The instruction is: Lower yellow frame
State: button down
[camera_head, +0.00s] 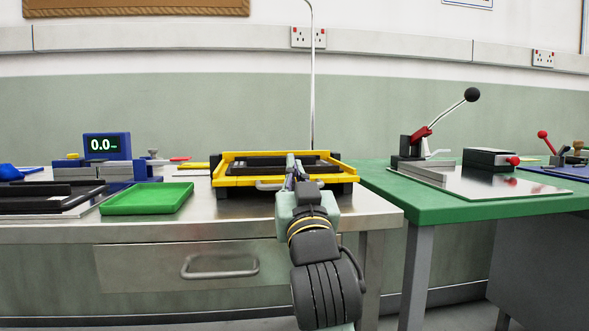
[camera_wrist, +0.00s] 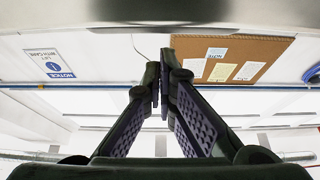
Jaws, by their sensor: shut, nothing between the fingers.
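The yellow frame (camera_head: 222,181) lies level on the metal bench, low over dark supports, with dark bars inside it. A pale handle (camera_head: 266,185) shows on its front side. I cannot tell whether there is a gap under the frame. My gripper (camera_head: 291,160) is in front of the frame's middle, just right of the handle, and hides part of the front edge. I cannot tell whether it touches the frame. In the wrist view my gripper (camera_wrist: 160,84) points upward with its fingers together and nothing between them.
A green tray (camera_head: 147,198) and a blue gauge (camera_head: 107,146) reading 0.0 stand left on the metal bench. A thin upright rod (camera_head: 312,90) rises behind the frame. A green-topped bench (camera_head: 400,208) at right carries a lever press (camera_head: 412,150). A drawer (camera_head: 180,267) is below.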

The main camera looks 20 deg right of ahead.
jog(key=shift+f+b, duration=0.55)
jog(key=shift+f, duration=0.55)
jog(key=shift+f, duration=0.15)
